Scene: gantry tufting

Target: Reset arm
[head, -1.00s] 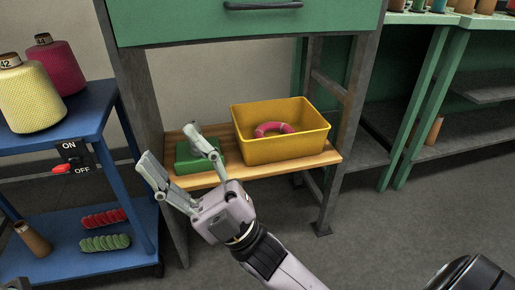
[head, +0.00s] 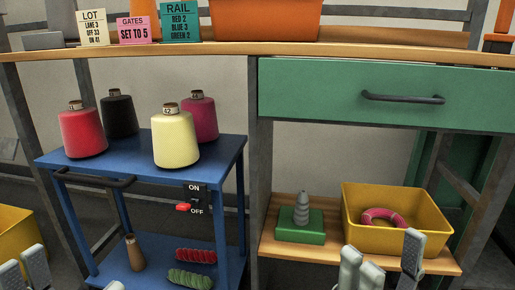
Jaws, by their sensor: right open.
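My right gripper (head: 382,258) shows at the bottom of the head view, its fingers pointing up. It is open and empty, with its tips in front of the yellow bin (head: 365,232) and the wooden shelf (head: 330,232). The rest of that gripper and its arm are below the picture. Parts of my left gripper (head: 28,268) show at the bottom left edge. Most of it is cut off, so its opening cannot be told.
A blue cart (head: 130,143) carries several yarn cones and an ON/OFF switch (head: 195,200). A pink ring (head: 384,218) lies in the bin. A grey ribbed peg on a green block (head: 300,236) stands left of it. The green drawer (head: 330,92) is shut. Three cards stand above.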

